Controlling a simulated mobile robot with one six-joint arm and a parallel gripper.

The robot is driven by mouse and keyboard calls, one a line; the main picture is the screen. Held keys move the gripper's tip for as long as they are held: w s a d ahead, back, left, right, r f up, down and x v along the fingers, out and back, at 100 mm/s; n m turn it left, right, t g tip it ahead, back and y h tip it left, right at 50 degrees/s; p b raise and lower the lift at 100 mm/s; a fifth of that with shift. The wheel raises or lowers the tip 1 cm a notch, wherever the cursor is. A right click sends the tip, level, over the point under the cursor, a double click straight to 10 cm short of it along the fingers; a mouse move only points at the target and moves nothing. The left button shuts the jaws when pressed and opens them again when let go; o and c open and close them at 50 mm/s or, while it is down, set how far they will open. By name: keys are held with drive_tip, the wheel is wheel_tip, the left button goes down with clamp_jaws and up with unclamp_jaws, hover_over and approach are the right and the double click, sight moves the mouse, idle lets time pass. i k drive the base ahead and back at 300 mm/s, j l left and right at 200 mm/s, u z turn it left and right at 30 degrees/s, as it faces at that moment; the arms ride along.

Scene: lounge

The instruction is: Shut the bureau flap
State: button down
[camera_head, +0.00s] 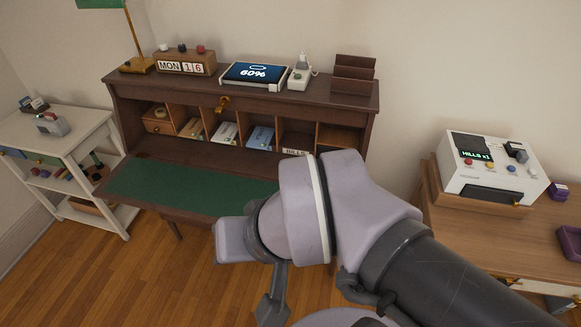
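The dark wooden bureau (135,87) stands against the wall. Its flap (135,192), with a green inlay, is down and open, level or nearly so. My arm covers the flap's right part. A small brass fitting (223,103) shows at the top of the bureau's opening. My gripper (313,294) is in front of the bureau and low in the picture, partly hidden by my arm. Its dark fingers show spread apart, with nothing seen between them. I cannot tell whether it touches the flap's edge.
A desk calendar (185,63), a tablet (255,74) and a letter rack (353,75) stand on the bureau top. Books (260,137) fill some pigeonholes. A white shelf unit (90,140) is left. A wooden table (470,235) with a white machine (490,167) is right.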

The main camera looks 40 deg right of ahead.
sight(201, 194)
drive_tip(key=k+l+z, duration=0.1)
drive_tip(key=k+l, duration=0.9)
drive_tip(key=i+l, duration=0.1)
drive_tip(key=i, duration=0.35)
drive_tip(key=i+l+z, duration=0.15)
drive_tip(key=i, duration=0.3)
